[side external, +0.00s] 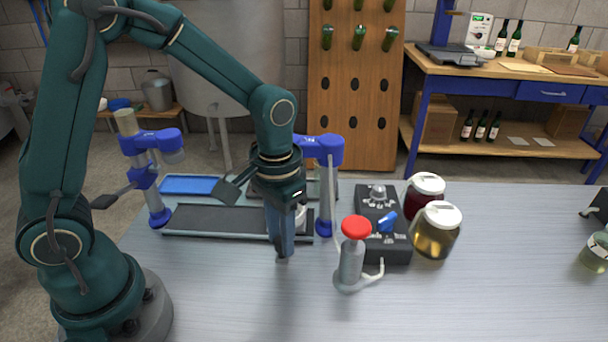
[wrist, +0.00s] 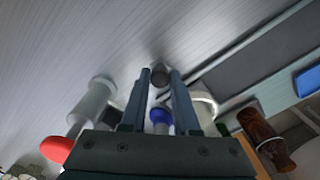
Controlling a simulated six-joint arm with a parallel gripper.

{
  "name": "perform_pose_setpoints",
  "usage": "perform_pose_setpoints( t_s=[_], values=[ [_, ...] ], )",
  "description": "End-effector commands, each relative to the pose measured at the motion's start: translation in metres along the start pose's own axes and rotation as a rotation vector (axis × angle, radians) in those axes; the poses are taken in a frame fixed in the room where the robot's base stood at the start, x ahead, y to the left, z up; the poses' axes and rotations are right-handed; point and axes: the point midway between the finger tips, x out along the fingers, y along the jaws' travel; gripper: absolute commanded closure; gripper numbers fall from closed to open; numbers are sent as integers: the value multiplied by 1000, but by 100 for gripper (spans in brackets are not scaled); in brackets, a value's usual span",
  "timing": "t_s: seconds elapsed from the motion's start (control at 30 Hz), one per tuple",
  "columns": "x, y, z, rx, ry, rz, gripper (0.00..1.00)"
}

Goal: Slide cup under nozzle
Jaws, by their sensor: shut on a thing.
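My gripper (side external: 284,250) points down at the front edge of the track (side external: 215,220), near its right end. In the wrist view its fingers (wrist: 160,80) are close together on a small dark round piece (wrist: 160,74); I cannot tell whether this is part of the cup. A white cup (side external: 301,216) shows partly behind the gripper. Its pale rim (wrist: 208,104) shows beside the right finger in the wrist view, partly hidden. A stand with a blue head (side external: 322,149) rises just right of the cup; its nozzle is not clearly visible.
A red-topped pump (side external: 352,255), a dark control box (side external: 385,225) with a blue knob, and two lidded jars (side external: 437,228) stand to the right. Another blue-headed stand (side external: 150,165) and a blue tray (side external: 194,185) are left and behind. The front tabletop (side external: 450,310) is clear.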

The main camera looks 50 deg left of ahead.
Motion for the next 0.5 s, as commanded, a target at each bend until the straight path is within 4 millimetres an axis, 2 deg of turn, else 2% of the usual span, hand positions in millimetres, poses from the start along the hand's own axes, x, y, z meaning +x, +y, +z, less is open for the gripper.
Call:
perform_pose_setpoints(
  t_s=[0.1,0.43,0.47,0.5],
  values=[
    [0,6,-8,1,8,0,100],
    [0,9,-9,-2,11,5,100],
    [0,9,-9,-2,10,5,63],
    [0,9,-9,-2,10,5,48]
  ],
)
